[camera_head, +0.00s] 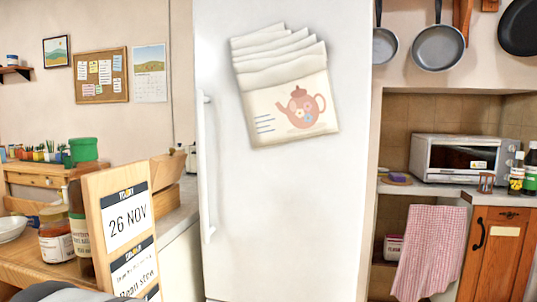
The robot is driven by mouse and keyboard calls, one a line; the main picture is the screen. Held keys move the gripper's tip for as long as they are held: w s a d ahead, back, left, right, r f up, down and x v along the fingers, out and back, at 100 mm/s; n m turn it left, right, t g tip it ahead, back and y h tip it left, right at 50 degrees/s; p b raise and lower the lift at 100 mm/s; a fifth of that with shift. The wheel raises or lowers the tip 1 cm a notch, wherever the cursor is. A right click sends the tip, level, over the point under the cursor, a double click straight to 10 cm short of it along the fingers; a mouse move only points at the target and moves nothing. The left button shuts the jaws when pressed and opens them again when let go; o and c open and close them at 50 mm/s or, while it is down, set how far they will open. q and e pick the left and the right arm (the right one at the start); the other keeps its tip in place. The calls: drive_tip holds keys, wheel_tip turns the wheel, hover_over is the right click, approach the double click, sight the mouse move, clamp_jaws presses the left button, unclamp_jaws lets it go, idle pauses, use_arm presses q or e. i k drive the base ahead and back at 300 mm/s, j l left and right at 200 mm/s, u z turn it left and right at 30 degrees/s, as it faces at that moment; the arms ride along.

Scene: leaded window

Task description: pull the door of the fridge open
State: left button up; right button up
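The white fridge (285,215) stands upright in the middle of the head view. Its door faces me and looks shut, with no gap visible along its edges. A long vertical white handle (207,165) runs down the left side of the door. A holder with paper sheets and a teapot picture (290,105) is fixed to the upper door. Neither gripper's fingers show, and nothing touches the handle.
A wooden calendar board (120,230), jars (55,235) and a counter are left of the fridge. Right of it are a toaster oven (460,157), a hanging checked towel (430,250) and a wooden cabinet (497,260). The space directly before the door looks clear.

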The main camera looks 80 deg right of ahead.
sight(284, 223)
drive_tip(key=k+z, duration=0.1)
drive_tip(key=z, duration=2.4)
drive_tip(key=j+z, duration=0.35)
drive_tip(key=j, duration=0.9)
drive_tip(key=i, duration=0.05)
